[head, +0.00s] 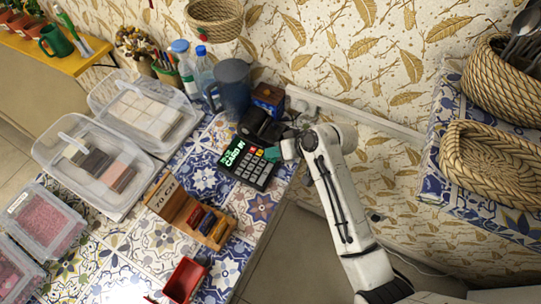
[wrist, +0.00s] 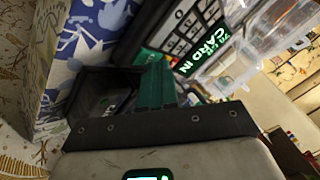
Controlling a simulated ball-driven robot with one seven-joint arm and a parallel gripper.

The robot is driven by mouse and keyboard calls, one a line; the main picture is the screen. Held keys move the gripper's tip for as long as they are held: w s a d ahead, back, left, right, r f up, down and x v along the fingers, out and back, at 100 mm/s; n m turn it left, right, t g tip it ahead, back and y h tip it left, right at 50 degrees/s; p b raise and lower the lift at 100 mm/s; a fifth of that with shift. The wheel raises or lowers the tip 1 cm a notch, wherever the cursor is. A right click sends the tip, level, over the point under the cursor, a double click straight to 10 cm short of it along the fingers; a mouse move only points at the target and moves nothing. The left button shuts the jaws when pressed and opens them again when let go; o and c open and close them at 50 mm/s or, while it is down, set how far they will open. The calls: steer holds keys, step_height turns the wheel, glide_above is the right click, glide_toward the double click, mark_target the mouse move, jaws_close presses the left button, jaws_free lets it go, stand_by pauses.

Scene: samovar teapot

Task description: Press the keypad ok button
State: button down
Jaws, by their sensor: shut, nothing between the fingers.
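The black keypad (head: 246,172) lies on the tiled table, its lit green display showing "CARD IN" along its left side. Pale number keys and a few coloured keys show on its face, but the ok button cannot be made out for certain. In the wrist view the keypad (wrist: 186,28) is at the top, tilted, with its display (wrist: 203,50) facing the camera. My gripper (head: 273,154) is shut and empty at the keypad's upper right edge. Its green fingers (wrist: 156,85) point towards the keypad in the wrist view; contact cannot be told.
A black device (head: 260,127) and a dark blue pitcher (head: 232,88) stand behind the keypad. A wooden holder (head: 188,213) is at its lower left. Clear boxes (head: 90,160) fill the left of the table. The table's right edge is close to my gripper.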

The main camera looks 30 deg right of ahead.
steer(key=shift+r, duration=0.1)
steer(key=shift+r+p, duration=0.65)
steer(key=shift+p, duration=0.2)
step_height(320, 180, up, 5)
steer(key=p, duration=0.5)
stand_by(0.7)
